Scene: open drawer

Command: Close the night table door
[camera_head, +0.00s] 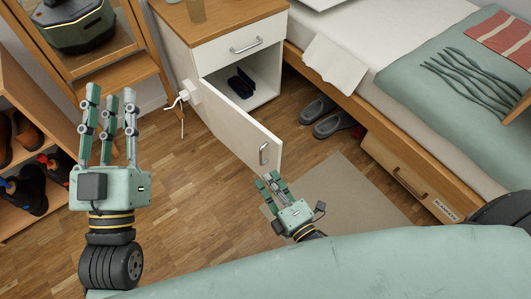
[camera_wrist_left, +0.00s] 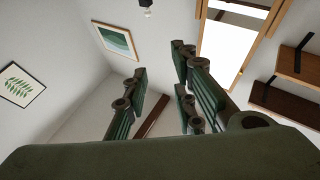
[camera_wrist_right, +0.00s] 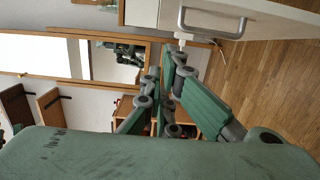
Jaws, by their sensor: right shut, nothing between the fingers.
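The white night table has a wooden top (camera_head: 222,17) and a drawer (camera_head: 240,44) that is closed. Its door (camera_head: 236,120) stands wide open, swung out toward me, with a metal handle (camera_head: 264,153) near its free edge. A dark open box (camera_head: 241,82) sits inside the compartment. My right gripper (camera_head: 271,179) is shut and empty, just below the door's free edge; contact cannot be told. In the right wrist view the handle (camera_wrist_right: 212,22) and door panel (camera_wrist_right: 285,20) show beyond the fingertips. My left gripper (camera_head: 108,97) is raised at the left, open and empty.
The bed with a wooden frame (camera_head: 345,95) stands right of the night table. Grey slippers (camera_head: 332,123) lie by the bed drawer (camera_head: 400,165). A beige rug (camera_head: 345,195) lies below. A shoe rack (camera_head: 52,215) and mirror stand (camera_head: 120,76) are at the left.

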